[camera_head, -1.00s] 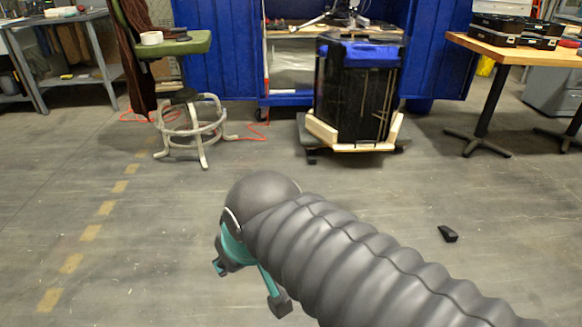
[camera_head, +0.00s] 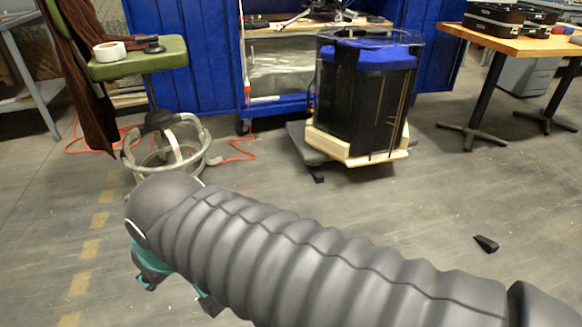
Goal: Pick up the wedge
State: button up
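The wedge (camera_head: 486,244) is a small black block lying on the grey concrete floor at the right of the head view. Nothing covers it, and it is apart from everything else. My gripper (camera_head: 179,294) is at the lower left, partly hidden behind the ribbed grey arm. Its two teal fingers with dark tips stand apart, and no object shows between them. The gripper is far to the left of the wedge, with the arm's ribbed length below and between them.
A black tank (camera_head: 365,105) with a blue top stands on a wheeled dolly at the back centre. A green stool (camera_head: 150,60) stands at the left and a wooden table (camera_head: 520,43) at the back right. The floor around the wedge is clear.

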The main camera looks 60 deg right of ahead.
aim_at(319, 177)
jog(key=z, duration=0.35)
jog(key=i, duration=1.75)
jog(key=z, duration=1.9)
jog(key=i, duration=0.9)
jog(key=z, duration=0.85)
